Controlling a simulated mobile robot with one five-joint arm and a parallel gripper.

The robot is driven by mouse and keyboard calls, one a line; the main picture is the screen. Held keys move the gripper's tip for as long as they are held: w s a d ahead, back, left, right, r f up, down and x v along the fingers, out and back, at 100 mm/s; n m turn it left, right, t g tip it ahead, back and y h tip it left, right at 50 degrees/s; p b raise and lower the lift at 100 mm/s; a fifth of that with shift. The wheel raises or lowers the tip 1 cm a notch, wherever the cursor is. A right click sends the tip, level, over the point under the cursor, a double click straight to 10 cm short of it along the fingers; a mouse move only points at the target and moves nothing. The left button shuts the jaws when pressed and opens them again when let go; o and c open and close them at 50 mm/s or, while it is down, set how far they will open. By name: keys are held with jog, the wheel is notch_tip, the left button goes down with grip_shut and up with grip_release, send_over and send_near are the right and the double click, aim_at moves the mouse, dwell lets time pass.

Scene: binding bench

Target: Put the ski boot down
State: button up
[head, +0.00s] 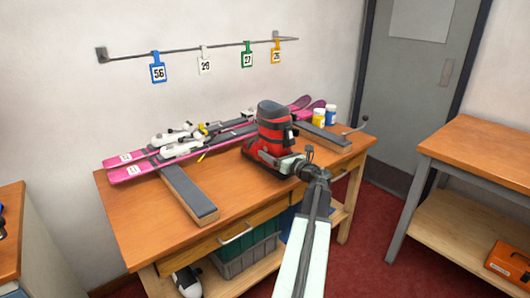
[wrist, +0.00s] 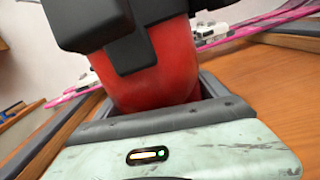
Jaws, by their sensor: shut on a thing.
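The ski boot (head: 273,135) is red with a black cuff and stands upright at the right part of the wooden bench (head: 133,220). My gripper (head: 291,166) is shut on the lower part of the boot from the front right. In the wrist view the red shell of the boot (wrist: 165,75) rises right in front of my gripper (wrist: 155,118), with black buckle parts above. The boot looks to be at or just over the bench top; I cannot tell whether its sole touches. The fingertips are hidden.
Pink skis (head: 137,171) with bindings lie behind the boot across two padded supports (head: 188,195). The bench's front left top is clear. Another bench (head: 485,150) stands at the right.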

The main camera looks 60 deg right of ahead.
jog(key=shift+w+d, duration=0.2)
jog(key=shift+w, duration=0.4)
jog(key=x, duration=0.4)
jog(key=shift+f+b, duration=0.65)
jog(key=shift+f, duration=0.15)
jog(key=o, duration=2)
jog(key=shift+r, duration=0.2)
jog(key=v, duration=1.2)
jog(key=shift+f, duration=0.15)
